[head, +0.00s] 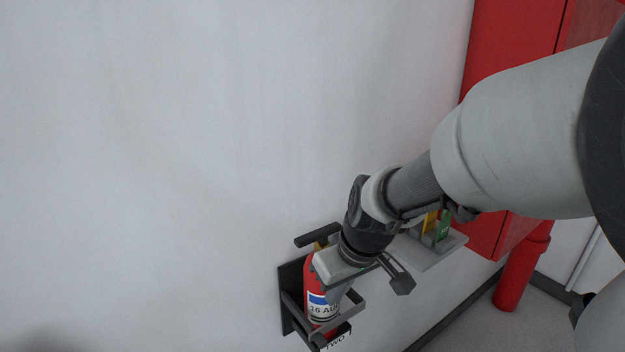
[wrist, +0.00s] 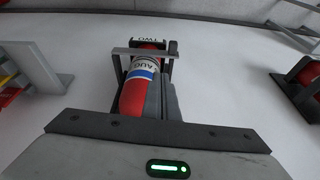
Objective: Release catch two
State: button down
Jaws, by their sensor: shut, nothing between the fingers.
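A red extinguisher (head: 311,270) stands upright in a dark wall bracket (head: 287,290), with a white and blue label reading "16 AU". A tag reading "TWO" (head: 338,341) is below it. A grey strap (head: 352,312) crosses the front of the extinguisher. In the wrist view the strap (wrist: 128,51) ends in a small dark catch (wrist: 173,47) at its right. My gripper (head: 338,288) is shut and empty, pointing down close beside the extinguisher. In the wrist view my gripper (wrist: 163,88) covers part of the extinguisher (wrist: 134,97); I cannot tell whether they touch.
A grey shelf (head: 425,256) with yellow and green items is on the wall to the right. Beyond it are a red cabinet (head: 512,50) and a red cylinder (head: 519,275) near the floor. Another bracketed red cylinder (wrist: 309,75) shows at the wrist view's right. The wall left is bare.

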jog(key=shift+w+a+f+n, duration=0.25)
jog(key=shift+a+f+n, duration=0.05)
jog(key=shift+f+n, duration=0.1)
jog(key=b+x, duration=0.2)
jog(key=x, duration=0.8)
jog(key=shift+s+a, duration=0.1)
jog(key=shift+s, duration=0.05)
jog(key=shift+s, duration=0.2)
